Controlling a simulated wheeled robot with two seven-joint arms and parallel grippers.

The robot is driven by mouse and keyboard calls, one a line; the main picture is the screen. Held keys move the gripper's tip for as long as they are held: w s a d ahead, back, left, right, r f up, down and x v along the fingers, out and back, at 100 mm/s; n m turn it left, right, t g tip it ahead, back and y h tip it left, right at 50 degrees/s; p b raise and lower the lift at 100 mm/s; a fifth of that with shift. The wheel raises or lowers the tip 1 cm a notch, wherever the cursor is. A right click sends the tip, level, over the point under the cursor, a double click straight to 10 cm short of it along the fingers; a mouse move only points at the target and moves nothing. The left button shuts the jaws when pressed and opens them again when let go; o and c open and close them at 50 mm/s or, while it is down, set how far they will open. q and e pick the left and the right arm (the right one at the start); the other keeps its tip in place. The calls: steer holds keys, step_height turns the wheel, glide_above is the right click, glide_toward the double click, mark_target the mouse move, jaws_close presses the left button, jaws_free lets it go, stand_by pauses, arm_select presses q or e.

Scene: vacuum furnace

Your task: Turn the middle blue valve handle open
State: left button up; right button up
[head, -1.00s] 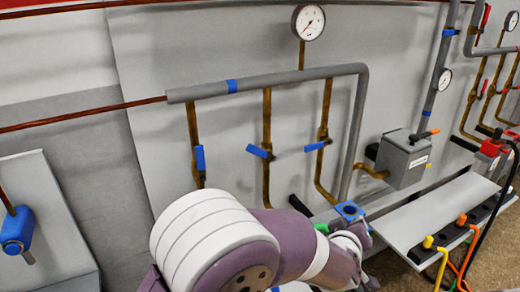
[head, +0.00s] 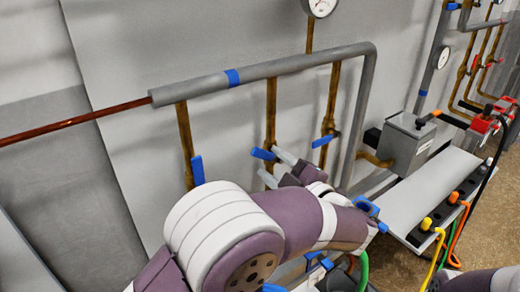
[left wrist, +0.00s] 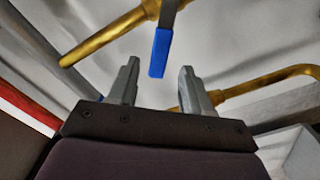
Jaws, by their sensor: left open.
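The middle blue valve handle (head: 263,154) sits on the middle brass pipe in the head view, tilted slightly and sticking out to the left of the pipe. My left gripper (head: 273,168) is open, its two grey fingers pointing at this handle from the lower right. In the left wrist view a blue handle (left wrist: 160,52), likely the middle one, has its end in the gap between the fingertips of my left gripper (left wrist: 159,68). I see no finger pressed on it; contact cannot be told. My right gripper is out of view.
The left blue handle (head: 198,170) hangs along its brass pipe. The right blue handle (head: 322,141) sticks out close to my gripper. A thick grey pipe (head: 290,65) runs above. A grey box (head: 408,145) and a shelf (head: 445,185) stand to the right.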

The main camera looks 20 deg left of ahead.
mark_target(263, 155)
arm_select(q)
steer(key=x, duration=0.4)
steer(key=shift+w+a+r, duration=0.1)
steer(key=shift+w+a, duration=0.05)
steer(key=shift+w, duration=0.05)
steer(key=shift+w+a, duration=0.3)
steer(key=shift+a, duration=0.1)
jaws_close()
steer(key=m+p, duration=0.1)
steer(key=p, duration=0.1)
steer(key=r+p, duration=0.1)
steer(key=p, duration=0.1)
steer(key=shift+w+d+r+m, duration=0.2)
steer(key=shift+d+r+m, duration=0.1)
steer(key=shift+m, duration=0.1)
steer(key=shift+w+d+m+p, duration=0.1)
steer(key=shift+w+m+p, duration=0.05)
steer(key=shift+m+p, duration=0.3)
steer(key=shift+w+f, duration=0.1)
steer(key=shift+f, duration=0.15)
